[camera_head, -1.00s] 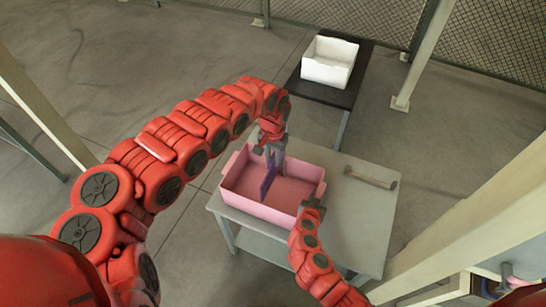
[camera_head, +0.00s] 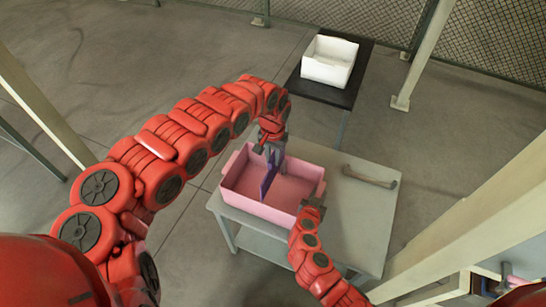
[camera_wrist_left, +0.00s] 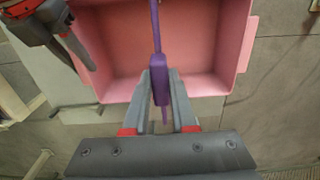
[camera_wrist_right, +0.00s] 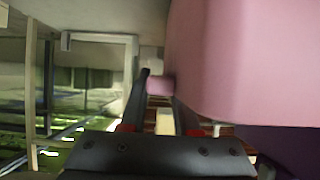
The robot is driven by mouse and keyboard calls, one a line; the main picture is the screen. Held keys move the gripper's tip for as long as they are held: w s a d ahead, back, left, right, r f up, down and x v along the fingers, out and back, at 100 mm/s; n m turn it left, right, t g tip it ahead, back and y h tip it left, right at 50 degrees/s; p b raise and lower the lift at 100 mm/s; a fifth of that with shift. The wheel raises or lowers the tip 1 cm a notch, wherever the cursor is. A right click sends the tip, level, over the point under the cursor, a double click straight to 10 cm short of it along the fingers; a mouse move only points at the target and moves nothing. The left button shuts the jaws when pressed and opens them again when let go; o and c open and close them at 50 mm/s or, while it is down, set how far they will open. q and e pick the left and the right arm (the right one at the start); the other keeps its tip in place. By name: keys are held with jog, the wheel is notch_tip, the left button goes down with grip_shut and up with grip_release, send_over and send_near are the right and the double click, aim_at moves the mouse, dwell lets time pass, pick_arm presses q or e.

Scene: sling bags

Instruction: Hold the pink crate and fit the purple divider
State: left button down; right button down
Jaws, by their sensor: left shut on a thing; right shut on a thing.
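The pink crate (camera_head: 258,208) sits on the grey table, open side up. The purple divider (camera_head: 268,181) stands on edge inside the crate near its middle, and its top shows in the left wrist view (camera_wrist_left: 161,88). My left gripper (camera_head: 272,152) comes down from above and is shut on the divider's top. My right gripper (camera_head: 312,208) is at the crate's right end, shut on the pink handle tab (camera_wrist_right: 160,85). Whether the divider touches the crate's floor or sits in a slot cannot be told.
The grey table (camera_head: 350,225) has bare room right of the crate. A handle-like bar (camera_head: 370,177) lies at its back right. A white bin (camera_head: 330,60) stands on a black table (camera_head: 312,91) behind. A pale post (camera_head: 480,220) rises at the right.

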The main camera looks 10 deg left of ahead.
aim_at(273, 176)
pick_arm(q)
jog(key=shift+f, duration=5.5)
jog(key=c, duration=0.6)
grip_release()
jog(key=shift+c, duration=0.2)
notch_tip(273, 176, up, 11)
jog(key=shift+w, duration=0.15)
jog(key=shift+r, duration=0.45)
